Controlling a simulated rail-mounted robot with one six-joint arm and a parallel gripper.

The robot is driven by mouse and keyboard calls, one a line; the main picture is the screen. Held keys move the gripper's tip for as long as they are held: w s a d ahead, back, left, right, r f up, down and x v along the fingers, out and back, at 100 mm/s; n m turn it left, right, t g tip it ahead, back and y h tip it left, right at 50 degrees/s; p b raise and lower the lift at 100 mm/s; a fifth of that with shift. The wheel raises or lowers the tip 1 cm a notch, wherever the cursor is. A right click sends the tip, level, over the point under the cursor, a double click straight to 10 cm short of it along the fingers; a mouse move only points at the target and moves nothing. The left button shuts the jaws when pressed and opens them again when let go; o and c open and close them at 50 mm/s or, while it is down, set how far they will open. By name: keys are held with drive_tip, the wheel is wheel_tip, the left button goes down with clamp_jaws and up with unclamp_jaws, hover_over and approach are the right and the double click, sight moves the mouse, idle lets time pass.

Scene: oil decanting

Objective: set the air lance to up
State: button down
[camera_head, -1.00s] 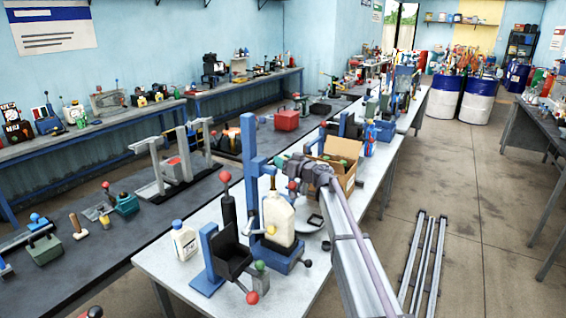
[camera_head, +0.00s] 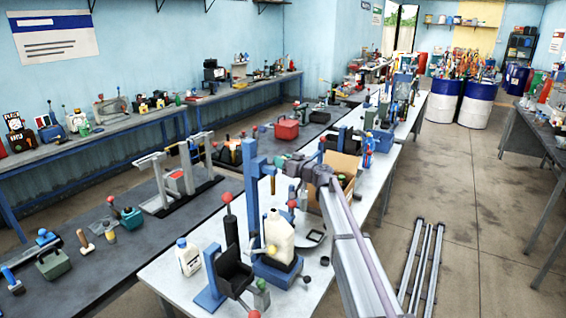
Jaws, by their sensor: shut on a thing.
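A blue stand (camera_head: 251,170) rises on the pale bench behind a cream jug (camera_head: 279,237). A thin brass-coloured rod (camera_head: 272,184) hangs beside its column above the jug; it looks like the air lance, but is too small to be sure. My gripper (camera_head: 281,162) reaches in from the right at the upper part of the stand. It is shut on a small green-tipped part there, which looks like the lance's handle. The fingers hide most of this part. The jug sits on a blue base (camera_head: 277,272).
In front stand a black holder (camera_head: 232,270) with a red-knobbed lever (camera_head: 226,198) and a white bottle (camera_head: 188,257). A cardboard box (camera_head: 340,168) is behind my arm. Metal rails (camera_head: 423,265) lie on the floor at right.

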drive_tip(key=shift+w+r, duration=0.1)
drive_tip(key=c, duration=0.7)
unclamp_jaws()
drive_tip(key=v, duration=1.1)
